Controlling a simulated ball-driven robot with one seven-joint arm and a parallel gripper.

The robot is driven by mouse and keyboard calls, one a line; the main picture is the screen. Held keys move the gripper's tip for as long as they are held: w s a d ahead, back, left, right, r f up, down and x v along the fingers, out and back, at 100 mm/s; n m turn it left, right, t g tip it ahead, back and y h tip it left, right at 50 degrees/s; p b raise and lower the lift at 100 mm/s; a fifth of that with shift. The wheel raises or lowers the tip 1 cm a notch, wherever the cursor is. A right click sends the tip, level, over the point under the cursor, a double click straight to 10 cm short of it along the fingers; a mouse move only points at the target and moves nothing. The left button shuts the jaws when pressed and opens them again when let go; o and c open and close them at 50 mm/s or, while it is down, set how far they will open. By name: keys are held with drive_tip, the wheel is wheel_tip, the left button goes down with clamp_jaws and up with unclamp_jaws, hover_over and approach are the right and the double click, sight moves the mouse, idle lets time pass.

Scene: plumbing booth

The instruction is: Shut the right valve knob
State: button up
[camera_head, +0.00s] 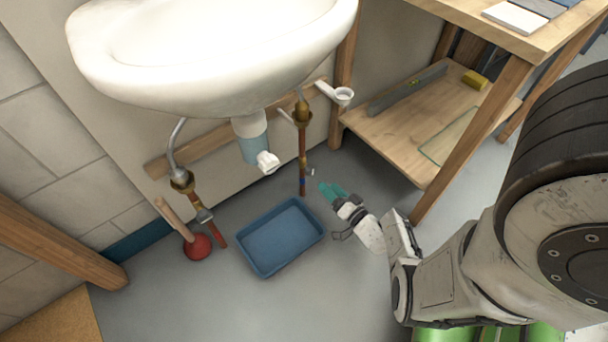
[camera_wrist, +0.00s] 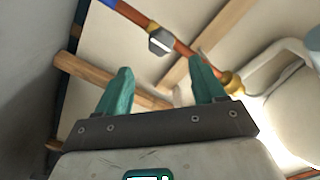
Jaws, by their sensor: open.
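The right pipe (camera_head: 302,150) is copper and runs down the wall under the right side of the sink. Its small grey valve knob (camera_head: 310,172) sits low on it. In the wrist view a grey knob (camera_wrist: 160,41) stands on a copper pipe, beyond the fingertips. My gripper (camera_head: 331,190) has teal fingers and is just right of and slightly below the knob in the head view. In the wrist view my gripper (camera_wrist: 161,76) is open, with nothing between its fingers. It appears apart from the knob. The knob's exact turn is too small to judge.
A white sink (camera_head: 215,55) hangs above. A blue tray (camera_head: 280,238) lies on the floor left of my gripper. A red plunger (camera_head: 197,246) stands near the left pipe (camera_head: 205,215). A wooden workbench (camera_head: 510,95) stands right. Floor in front of the tray is clear.

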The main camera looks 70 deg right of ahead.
sight(313, 171)
drive_tip(key=b+x, duration=0.4)
drive_tip(key=x, duration=0.5)
drive_tip(key=shift+w, duration=0.2)
drive_tip(key=shift+w+d, duration=0.3)
drive_tip(key=shift+w, duration=0.1)
drive_tip(key=shift+c, duration=0.5)
drive_tip(key=c, duration=0.9)
